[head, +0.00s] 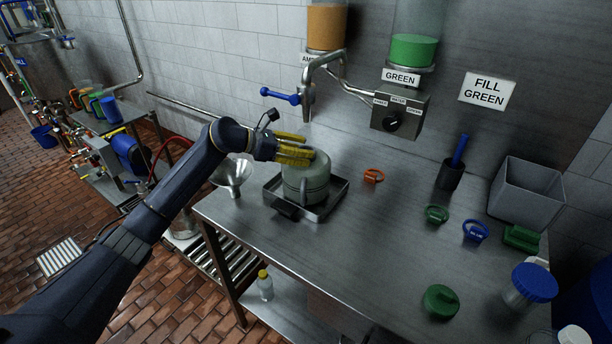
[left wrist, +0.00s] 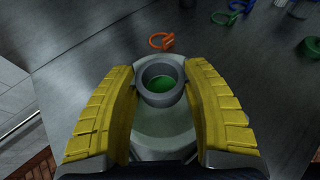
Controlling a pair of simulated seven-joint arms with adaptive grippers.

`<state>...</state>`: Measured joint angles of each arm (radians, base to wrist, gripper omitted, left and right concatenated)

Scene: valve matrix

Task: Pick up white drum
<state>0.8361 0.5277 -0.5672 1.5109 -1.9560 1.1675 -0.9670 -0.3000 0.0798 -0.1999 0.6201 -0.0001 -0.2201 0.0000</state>
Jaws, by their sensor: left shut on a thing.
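The white drum (head: 306,188) is a pale, squat container standing in a dark metal tray (head: 331,202) on the steel table. My left gripper (head: 297,150) comes in from the left at its top. In the left wrist view, the yellow fingers of my left gripper (left wrist: 168,112) lie on both sides of the drum (left wrist: 163,135), closed on it. Its round grey neck (left wrist: 160,71) is open at the top and shows green inside. The drum looks upright and seems to be still within the tray. My right gripper is not in view.
A metal spout (head: 308,88) with a blue handle (head: 280,96) hangs above the drum. A funnel (head: 232,176) is left of the tray.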

